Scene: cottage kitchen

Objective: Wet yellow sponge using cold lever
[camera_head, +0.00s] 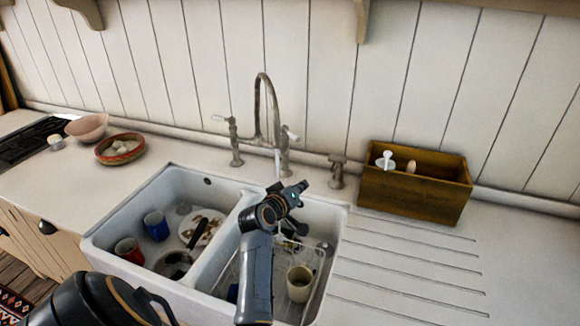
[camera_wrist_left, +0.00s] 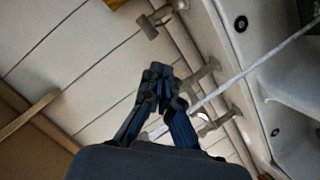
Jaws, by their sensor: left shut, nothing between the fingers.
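The grey bridge tap (camera_head: 258,100) stands behind the double sink (camera_head: 130,205). A thin pale stream (camera_head: 277,165) shows below its spout and looks like running water. The tap has a left lever (camera_head: 222,119) and a right lever (camera_head: 290,133) with pale handles; I cannot read which is cold. My left gripper (camera_head: 299,188) is shut and empty, over the right basin in front of the tap's right side. In the left wrist view its fingers (camera_wrist_left: 160,72) are together near the tap pillars. I cannot make out a yellow sponge. My right gripper is not in view.
A cream cup (camera_head: 299,284) stands in the right basin. The left basin holds a red mug (camera_head: 129,250), a blue mug (camera_head: 156,225) and a plate (camera_head: 207,226). A wooden box (camera_head: 415,190) with a white-handled item stands right of the soap dispenser (camera_head: 337,171). The ridged drainer (camera_head: 410,270) is clear.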

